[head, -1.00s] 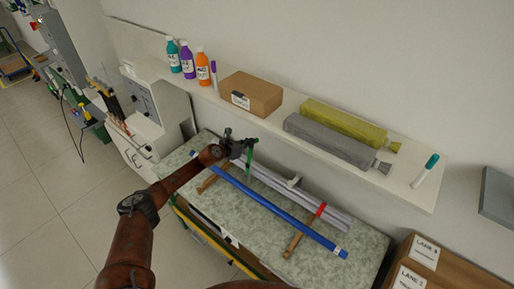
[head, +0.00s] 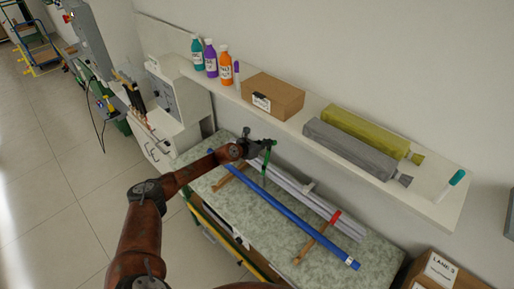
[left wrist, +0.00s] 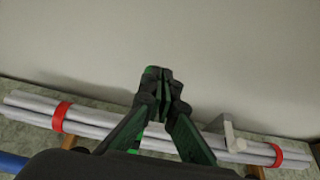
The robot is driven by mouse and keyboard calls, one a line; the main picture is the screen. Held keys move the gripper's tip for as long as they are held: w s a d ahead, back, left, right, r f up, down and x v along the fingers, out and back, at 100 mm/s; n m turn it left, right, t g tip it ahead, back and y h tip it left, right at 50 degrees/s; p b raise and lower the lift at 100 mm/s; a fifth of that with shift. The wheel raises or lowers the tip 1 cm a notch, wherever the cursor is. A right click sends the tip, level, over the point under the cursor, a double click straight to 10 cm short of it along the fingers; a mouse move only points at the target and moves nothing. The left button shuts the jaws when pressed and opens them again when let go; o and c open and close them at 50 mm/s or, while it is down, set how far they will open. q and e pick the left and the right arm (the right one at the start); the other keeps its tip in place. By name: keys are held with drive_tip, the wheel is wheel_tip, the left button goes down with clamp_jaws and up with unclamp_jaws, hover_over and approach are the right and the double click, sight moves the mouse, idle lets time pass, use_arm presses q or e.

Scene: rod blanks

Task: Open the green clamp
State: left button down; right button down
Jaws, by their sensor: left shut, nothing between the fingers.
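The green clamp (head: 267,158) shows as a narrow upright green piece at the far left end of the bundle of grey rods (head: 290,183) on the bench. My left gripper (head: 262,146) is at the top of it, shut and empty, with dark fingers. My right gripper is not in view.
A blue rod (head: 290,215) lies in front on wooden supports (head: 318,243). A red band (head: 334,217) wraps the grey bundle. A shelf behind holds bottles (head: 210,58), a cardboard box (head: 273,95) and grey and yellow packages (head: 350,148).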

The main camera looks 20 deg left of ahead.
use_arm(q)
drive_tip(key=v, duration=1.1)
drive_tip(key=shift+f, duration=0.4)
drive_tip(key=shift+s, duration=0.2)
